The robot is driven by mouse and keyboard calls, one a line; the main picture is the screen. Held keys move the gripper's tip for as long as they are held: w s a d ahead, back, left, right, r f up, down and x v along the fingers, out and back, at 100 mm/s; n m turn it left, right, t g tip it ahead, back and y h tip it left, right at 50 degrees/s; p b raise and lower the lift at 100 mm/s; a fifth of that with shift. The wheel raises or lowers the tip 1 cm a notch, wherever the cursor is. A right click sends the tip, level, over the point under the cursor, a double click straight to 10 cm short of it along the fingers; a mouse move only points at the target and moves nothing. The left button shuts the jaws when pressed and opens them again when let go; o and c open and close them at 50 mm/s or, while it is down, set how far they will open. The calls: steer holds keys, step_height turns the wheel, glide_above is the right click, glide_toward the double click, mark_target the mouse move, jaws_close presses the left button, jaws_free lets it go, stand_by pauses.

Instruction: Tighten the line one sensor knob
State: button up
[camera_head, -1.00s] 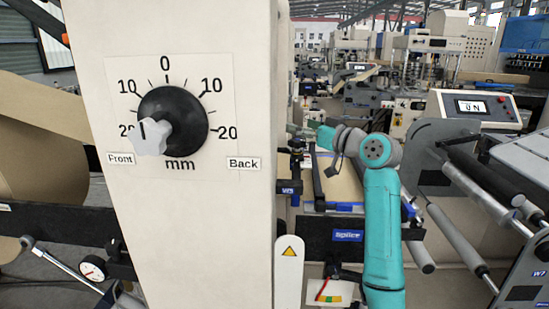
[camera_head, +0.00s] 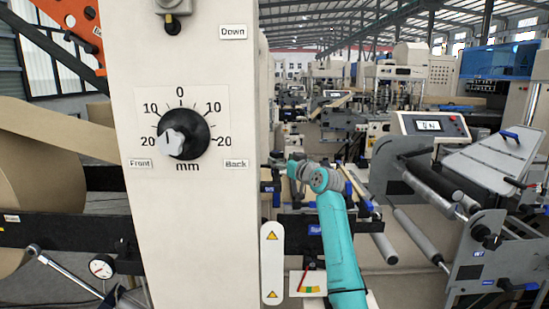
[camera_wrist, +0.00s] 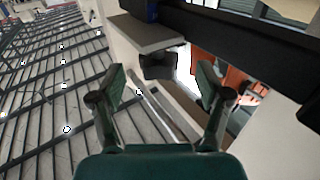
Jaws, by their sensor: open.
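A black round dial (camera_head: 184,135) with a pale lobed knob (camera_head: 172,143) sits on the cream machine column, inside a scale marked 20 to 20 in mm, with Front and Back labels. I see no label naming a line one sensor. My gripper (camera_wrist: 157,88) shows in the wrist view with its two dark fingers spread apart and nothing between them. A small dark block under a grey plate (camera_wrist: 148,38) lies beyond the fingertips; I cannot tell what it is. In the head view my teal arm stands right of the column, and the gripper itself cannot be made out.
The cream column (camera_head: 225,220) stands close in front. A kraft roll (camera_head: 30,190) and a pressure gauge (camera_head: 101,267) are at left. Rollers (camera_head: 415,235) and a tilted display panel (camera_head: 430,126) stand at right.

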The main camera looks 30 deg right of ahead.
mark_target(276, 155)
steer(key=shift+w+d, duration=0.15)
steer(key=shift+w, duration=1.15)
steer(key=shift+w+d, duration=0.1)
steer(key=shift+w, duration=1.15)
steer(key=c, duration=1.2)
